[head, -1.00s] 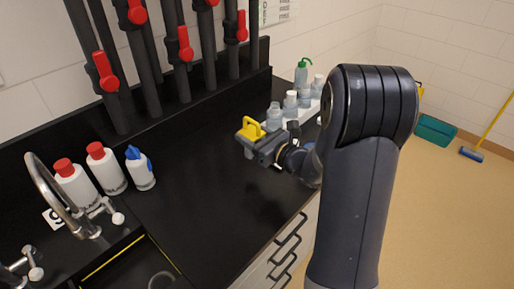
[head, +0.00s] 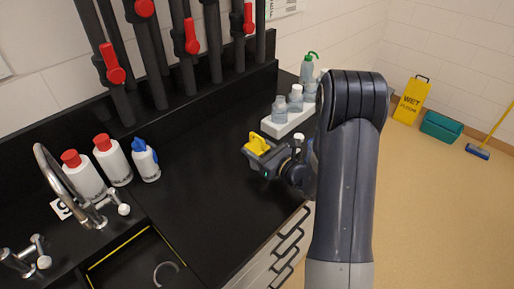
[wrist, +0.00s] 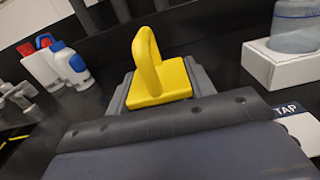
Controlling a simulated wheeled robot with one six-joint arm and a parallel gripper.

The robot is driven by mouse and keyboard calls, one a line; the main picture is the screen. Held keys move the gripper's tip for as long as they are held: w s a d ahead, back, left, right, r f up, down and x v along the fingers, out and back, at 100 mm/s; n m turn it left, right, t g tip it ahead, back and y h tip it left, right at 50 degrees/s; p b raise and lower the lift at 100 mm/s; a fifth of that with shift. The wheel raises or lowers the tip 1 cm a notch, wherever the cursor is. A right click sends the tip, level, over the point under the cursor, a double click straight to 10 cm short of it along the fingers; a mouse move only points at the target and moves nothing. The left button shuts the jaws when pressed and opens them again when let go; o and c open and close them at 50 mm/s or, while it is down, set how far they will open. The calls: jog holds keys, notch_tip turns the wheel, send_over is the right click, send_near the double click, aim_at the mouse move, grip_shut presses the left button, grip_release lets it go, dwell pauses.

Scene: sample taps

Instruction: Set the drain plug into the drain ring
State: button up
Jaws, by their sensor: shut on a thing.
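The yellow drain plug (head: 258,143) has an upright loop handle. My gripper (head: 262,158) is shut on it and holds it above the black counter, in front of the white bottle rack. In the wrist view the yellow plug (wrist: 160,82) sits between the grey fingers, its loop standing up. The plug's underside is hidden by my gripper. A grey curved piece (head: 164,268), apparently the drain ring, shows inside the sink at the bottom left. Only an arc of it stands out. The plug is well to the right of it and apart from it.
The sink (head: 132,252) has a yellow line along its edge. A curved steel tap (head: 62,178) stands behind its left side. Two red-capped bottles (head: 100,165) and a blue-capped bottle (head: 145,161) stand beyond it. Sample bottles stand in a white rack (head: 288,121). The middle counter is clear.

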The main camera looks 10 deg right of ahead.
jog(key=shift+f+b, duration=0.2)
jog(key=shift+b, duration=0.1)
jog(key=o, duration=1.2)
jog(key=shift+o, duration=0.2)
jog(key=shift+r, duration=0.15)
